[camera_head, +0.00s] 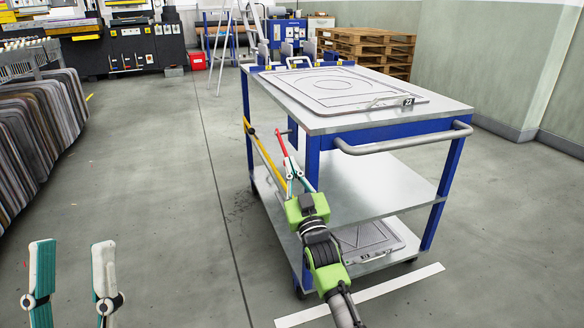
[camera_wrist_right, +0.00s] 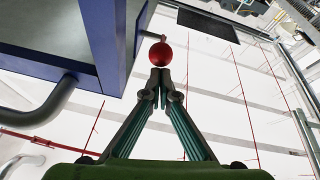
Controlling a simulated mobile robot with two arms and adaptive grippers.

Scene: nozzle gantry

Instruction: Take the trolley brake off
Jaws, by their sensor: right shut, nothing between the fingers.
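The trolley (camera_head: 317,125) has a blue frame and grey shelves. At its near left side a slim red lever (camera_head: 281,143) sticks up at a slant. In the right wrist view a round red knob (camera_wrist_right: 161,55) is just beyond my fingertips, close to a blue post. My right gripper (camera_head: 290,162) is shut and empty, its fingertips (camera_wrist_right: 160,74) at or very near the knob; I cannot tell whether they touch. My left gripper (camera_head: 72,245) is open and empty, low at the left, away from the trolley.
A yellow bar (camera_head: 262,150) runs along the trolley's left side. A grey push handle (camera_head: 405,138) juts from its near end. A framed plate (camera_head: 345,88) lies on top. A white strip (camera_head: 360,296) marks the floor. A rack of panels (camera_head: 35,120) stands left; floor between is clear.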

